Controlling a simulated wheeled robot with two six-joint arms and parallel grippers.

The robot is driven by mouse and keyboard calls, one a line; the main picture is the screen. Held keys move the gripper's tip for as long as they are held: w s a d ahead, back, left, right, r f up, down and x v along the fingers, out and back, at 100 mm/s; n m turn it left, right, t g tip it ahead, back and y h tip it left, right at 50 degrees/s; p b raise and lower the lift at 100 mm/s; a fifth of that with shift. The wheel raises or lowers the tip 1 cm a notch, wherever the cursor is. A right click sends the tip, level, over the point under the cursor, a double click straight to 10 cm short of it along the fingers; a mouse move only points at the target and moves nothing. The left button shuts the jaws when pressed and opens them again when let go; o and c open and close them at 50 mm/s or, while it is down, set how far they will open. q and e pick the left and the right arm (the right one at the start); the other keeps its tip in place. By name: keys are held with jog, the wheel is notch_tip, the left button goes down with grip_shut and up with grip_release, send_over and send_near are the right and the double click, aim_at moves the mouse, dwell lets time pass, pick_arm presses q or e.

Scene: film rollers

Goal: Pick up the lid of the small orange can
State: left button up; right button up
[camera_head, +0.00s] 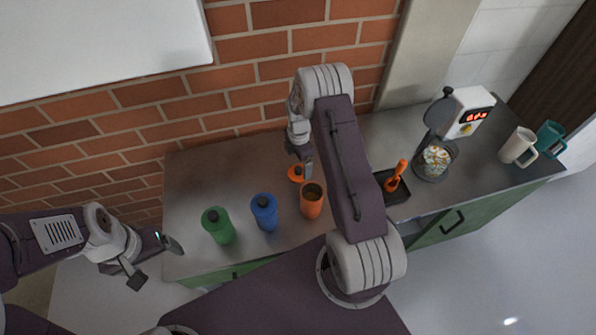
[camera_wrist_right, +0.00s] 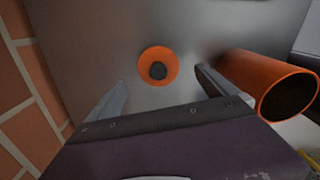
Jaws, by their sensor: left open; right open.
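The orange can (camera_head: 312,200) stands upright and open-topped on the counter; in the right wrist view the can (camera_wrist_right: 272,85) is at the right. Its orange lid (camera_head: 296,174) with a dark knob lies on the counter just behind the can. In the right wrist view the lid (camera_wrist_right: 158,66) sits between and beyond my right gripper's fingers, apart from both. My right gripper (camera_head: 306,168) is open and empty above the lid, partly hiding it in the head view. My left gripper (camera_head: 155,262) is open and empty, off the counter's left front corner.
A brick wall (camera_head: 150,110) bounds the back.

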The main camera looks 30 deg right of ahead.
aim_at(299, 169)
jog(key=f, duration=0.1)
jog(key=f+p, duration=0.1)
jog(key=f, duration=0.2)
jog(key=shift+w+f, duration=0.15)
jog(key=shift+w, duration=0.1)
jog(key=shift+s+d+f, duration=0.2)
jog(key=shift+d+f, duration=0.05)
jog(key=shift+f, duration=0.15)
jog(key=shift+w+a, duration=0.15)
jog(key=shift+c, duration=0.7)
jog(key=shift+a, duration=0.1)
jog(key=c, duration=1.2)
